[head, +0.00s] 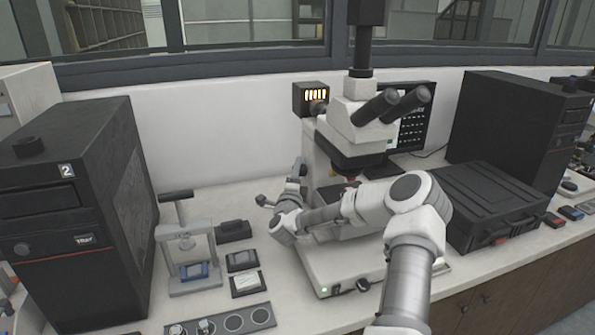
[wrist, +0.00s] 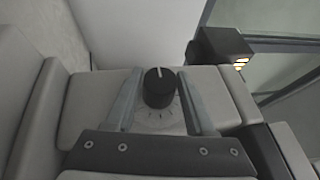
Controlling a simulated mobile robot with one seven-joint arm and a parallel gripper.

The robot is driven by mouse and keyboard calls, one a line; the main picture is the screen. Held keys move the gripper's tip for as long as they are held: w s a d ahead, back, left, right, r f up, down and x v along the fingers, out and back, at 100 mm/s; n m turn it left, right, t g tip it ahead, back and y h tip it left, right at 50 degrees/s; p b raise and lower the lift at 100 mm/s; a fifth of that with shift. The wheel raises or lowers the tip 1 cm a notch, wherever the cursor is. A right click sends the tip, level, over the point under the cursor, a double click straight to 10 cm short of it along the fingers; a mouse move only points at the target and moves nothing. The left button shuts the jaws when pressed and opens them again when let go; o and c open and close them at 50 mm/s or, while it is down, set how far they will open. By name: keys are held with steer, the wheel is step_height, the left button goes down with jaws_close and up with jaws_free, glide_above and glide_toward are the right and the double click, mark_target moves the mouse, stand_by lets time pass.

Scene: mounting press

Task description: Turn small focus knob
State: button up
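A black round knob (wrist: 160,88) with a white pointer line sits on the pale microscope body in the wrist view. Dial marks show below it. The line points up in the picture. My gripper (wrist: 160,74) is open, with one grey finger on each side of the knob. The gaps look narrow; I cannot tell whether either finger touches it. In the head view the microscope (head: 349,128) stands at the back of the bench, with my arm reaching across it to its left side. That knob is hidden there, and my fingertips are hard to make out.
The black lamp box (wrist: 220,48) juts out near the knob; it also shows in the head view (head: 311,97). A small hand press (head: 187,245) stands left of the microscope. A black case (head: 487,205) lies to its right. Dark computer-like boxes flank the bench.

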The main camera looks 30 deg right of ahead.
steer(key=shift+o, duration=1.3)
steer(key=b+v, duration=0.1)
steer(key=v, duration=1.6)
steer(key=shift+s, duration=0.2)
steer(key=shift+a, duration=0.15)
